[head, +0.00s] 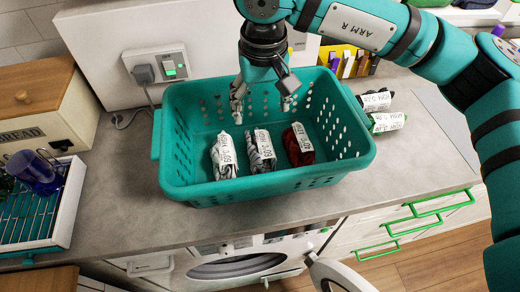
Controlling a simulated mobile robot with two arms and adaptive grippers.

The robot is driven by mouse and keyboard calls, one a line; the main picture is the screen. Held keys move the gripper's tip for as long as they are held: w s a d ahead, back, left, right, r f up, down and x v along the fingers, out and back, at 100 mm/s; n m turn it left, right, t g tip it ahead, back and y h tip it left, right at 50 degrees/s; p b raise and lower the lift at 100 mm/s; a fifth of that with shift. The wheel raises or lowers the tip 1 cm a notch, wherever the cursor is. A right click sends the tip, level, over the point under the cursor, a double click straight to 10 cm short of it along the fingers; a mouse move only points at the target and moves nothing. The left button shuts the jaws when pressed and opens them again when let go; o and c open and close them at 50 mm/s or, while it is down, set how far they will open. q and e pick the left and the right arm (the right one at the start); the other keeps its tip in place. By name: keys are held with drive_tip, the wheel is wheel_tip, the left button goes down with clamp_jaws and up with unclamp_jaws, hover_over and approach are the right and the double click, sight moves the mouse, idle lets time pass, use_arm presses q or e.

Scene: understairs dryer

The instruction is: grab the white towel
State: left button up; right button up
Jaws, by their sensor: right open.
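A teal basket (270,184) stands on the grey counter. Three rolled cloths with white paper labels lie side by side in its front part. The left one, white with some dark marks, looks like the white towel (217,172). The middle roll is dark grey (254,160) and the right one dark red (290,150). My right gripper (263,104) points down over the back part of the basket, behind the rolls. Its fingers are spread apart with nothing between them, and it appears apart from the towel. My left gripper is out of view.
Two more labelled rolls, one black (362,101) and one green (375,124), lie on the counter right of the basket. A wall socket with a plug (158,68) is behind left. A bread box (40,110) and a dish rack (40,215) stand at left.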

sight(261, 145)
drive_tip(key=f+p, duration=0.1)
drive_tip(key=f, duration=0.6)
drive_tip(key=w+f+p, duration=0.1)
drive_tip(key=f, duration=0.2)
drive_tip(key=shift+a+f+p, duration=0.15)
drive_tip(key=shift+f+p, duration=0.1)
drive_tip(key=shift+p, duration=0.1)
drive_tip(key=shift+f+p, duration=0.4)
drive_tip(key=shift+f, duration=0.15)
drive_tip(key=f, duration=0.1)
drive_tip(key=f+p, duration=0.1)
drive_tip(key=f, duration=0.1)
drive_tip(key=shift+w+f+p, duration=0.25)
drive_tip(key=shift+f+p, duration=0.1)
drive_tip(key=shift+f, duration=0.35)
drive_tip(key=c, duration=1)
